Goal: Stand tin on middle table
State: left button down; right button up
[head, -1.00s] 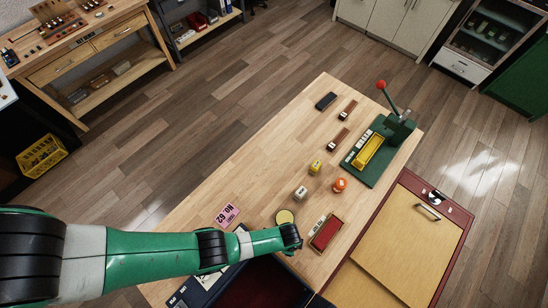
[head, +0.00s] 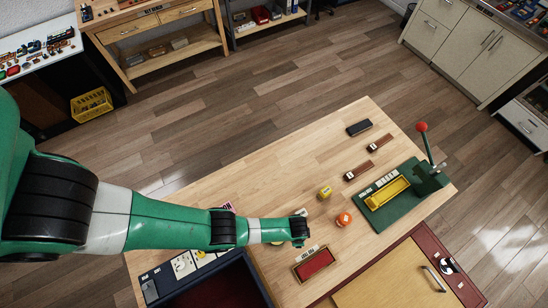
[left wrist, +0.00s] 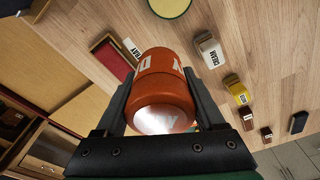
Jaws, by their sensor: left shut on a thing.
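In the left wrist view my left gripper (left wrist: 163,80) is shut on a rust-orange tin (left wrist: 165,88), with a finger on each side. The tin has a shiny end toward the camera and pale lettering, only partly visible. It appears held above the light wooden table (head: 255,180). In the head view the arm comes in from the left over the table's front part, and its wrist hides the fingers and the held tin.
A red-lined tray (head: 314,263) lies right of my wrist. A green press (head: 405,195) with a red-knobbed lever stands at the right. Brown blocks (head: 359,171) and a black block (head: 359,128) lie farther back. A round pad (left wrist: 170,6) lies nearby. The table's back left is clear.

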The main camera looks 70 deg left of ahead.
pick_arm(q)
jog(key=s+a+f+n+b, duration=0.1)
jog(key=s+a+f+n, duration=0.25)
jog(key=a, duration=0.45)
jog(key=n+y+b, duration=0.1)
jog(key=n+b, duration=0.1)
jog(key=n, duration=0.2)
send_over(260, 216)
notch_tip(260, 216, down, 3)
jog(key=f+b, duration=0.4)
jog(key=d+f+b, duration=0.1)
jog(key=f+b, duration=0.1)
jog(key=shift+s+f, duration=0.1)
jog(key=shift+f+b, duration=1.4)
jog(key=shift+f, duration=0.25)
jog(key=shift+f, duration=0.2)
grip_release()
notch_tip(260, 216, up, 12)
jog(key=s+p, duration=0.1)
jog(key=p, duration=1)
jog(key=shift+s+d+r, duration=0.2)
